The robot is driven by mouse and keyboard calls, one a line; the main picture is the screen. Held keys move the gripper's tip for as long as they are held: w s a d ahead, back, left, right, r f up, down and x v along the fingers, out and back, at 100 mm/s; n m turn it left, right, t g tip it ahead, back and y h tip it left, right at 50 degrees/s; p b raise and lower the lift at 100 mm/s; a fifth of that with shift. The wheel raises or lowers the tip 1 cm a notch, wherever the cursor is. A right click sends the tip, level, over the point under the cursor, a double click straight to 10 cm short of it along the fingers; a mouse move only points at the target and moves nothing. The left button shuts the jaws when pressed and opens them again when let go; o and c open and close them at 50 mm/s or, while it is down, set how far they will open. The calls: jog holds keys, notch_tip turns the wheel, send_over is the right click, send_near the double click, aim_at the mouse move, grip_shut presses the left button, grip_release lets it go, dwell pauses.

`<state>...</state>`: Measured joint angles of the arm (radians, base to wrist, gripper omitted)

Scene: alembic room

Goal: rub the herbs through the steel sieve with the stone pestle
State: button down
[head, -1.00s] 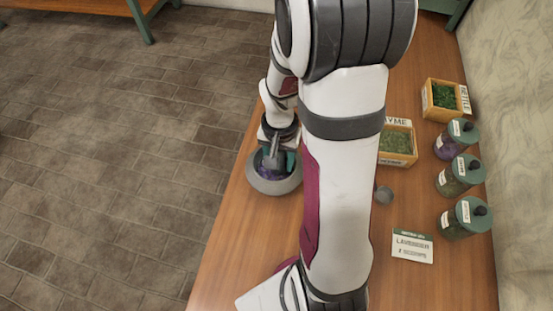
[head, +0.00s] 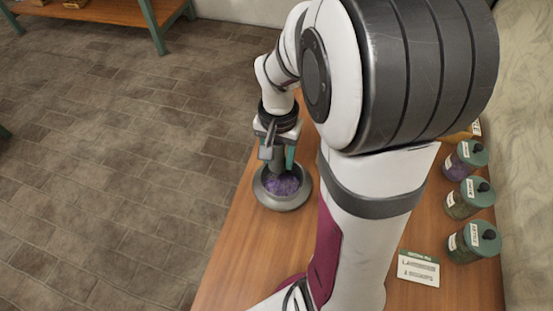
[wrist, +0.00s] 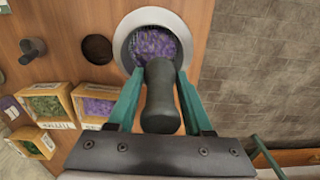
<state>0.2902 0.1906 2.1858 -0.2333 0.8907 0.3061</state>
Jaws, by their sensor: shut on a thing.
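A grey round vessel with a wide rim (head: 284,203), which I take for the steel sieve, stands near the table's left edge. Its mesh cannot be made out. Purple herbs (head: 281,184) lie in it. Both show at the top of the wrist view, the rim (wrist: 122,45) and the herbs (wrist: 153,45). My gripper (head: 281,160) is shut on the dark stone pestle (wrist: 160,95), with green fingers on either side of it. The pestle points at the vessel's near side. Its lower tip is at or over the herbs; I cannot tell whether it touches them.
In the wrist view, a dark round spot (wrist: 97,48), a small grey cup-like thing (wrist: 33,46) and wooden boxes of green (wrist: 45,103) and purple herbs (wrist: 97,105) are on the table. Lidded jars (head: 471,198) and a lavender card (head: 418,268) stand right of my arm.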

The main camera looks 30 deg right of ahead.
jog(key=shift+r, duration=0.2)
dwell(0.3)
jog(key=shift+s+d+r, duration=0.25)
jog(key=shift+s+r, duration=0.4)
jog(key=shift+r, duration=0.05)
jog(key=shift+f, duration=4)
jog(key=shift+f, duration=0.4)
jog(key=shift+w+a+f, duration=0.1)
jog(key=shift+w+a, duration=0.45)
jog(key=shift+a, duration=0.05)
